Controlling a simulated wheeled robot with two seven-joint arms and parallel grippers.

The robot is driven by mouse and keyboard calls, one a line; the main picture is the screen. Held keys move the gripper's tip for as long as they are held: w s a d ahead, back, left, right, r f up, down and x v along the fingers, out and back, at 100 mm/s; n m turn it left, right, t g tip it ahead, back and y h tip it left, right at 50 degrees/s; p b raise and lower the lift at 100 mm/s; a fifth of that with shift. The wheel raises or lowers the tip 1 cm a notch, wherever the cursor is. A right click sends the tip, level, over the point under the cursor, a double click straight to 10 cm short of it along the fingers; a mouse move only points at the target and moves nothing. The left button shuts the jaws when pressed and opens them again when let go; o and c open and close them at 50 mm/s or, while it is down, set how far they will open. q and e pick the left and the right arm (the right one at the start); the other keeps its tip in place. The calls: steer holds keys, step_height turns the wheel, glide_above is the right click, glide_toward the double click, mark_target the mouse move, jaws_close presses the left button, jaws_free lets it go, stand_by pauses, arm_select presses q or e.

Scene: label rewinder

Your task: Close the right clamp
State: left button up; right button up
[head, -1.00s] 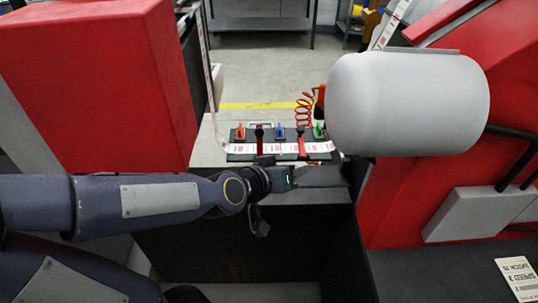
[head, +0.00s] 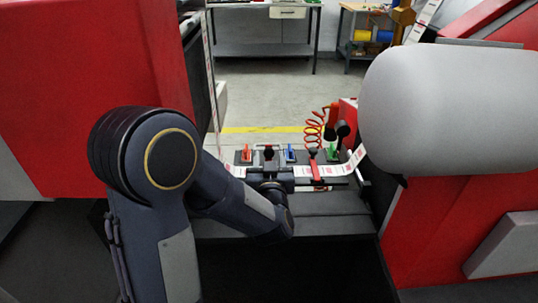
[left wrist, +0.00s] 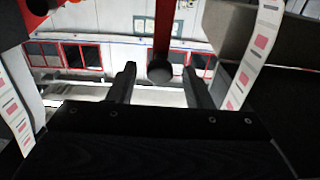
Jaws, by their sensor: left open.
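The right clamp (head: 314,155) has a red lever and stands on the dark splicing plate, over the label strip (head: 343,171). The left clamp (head: 268,152), with a dark knob, stands to its left. My left gripper (head: 335,185) is low in front of the clamps and partly hidden by its own wrist in the head view. In the left wrist view my left gripper (left wrist: 160,82) is open. A red lever (left wrist: 162,35) with a dark round knob (left wrist: 160,71) shows between the fingertips; I see no grip on it. My right gripper is not in view.
Red, blue (head: 290,153) and green (head: 332,153) handled items line the plate's back edge. A coiled red hose (head: 314,128) hangs behind on the right. A large grey roll (head: 450,110) and red machine housings (head: 80,90) flank the plate closely.

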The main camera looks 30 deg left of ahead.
arm_select(q)
steer(key=shift+x, duration=1.3)
jaws_close()
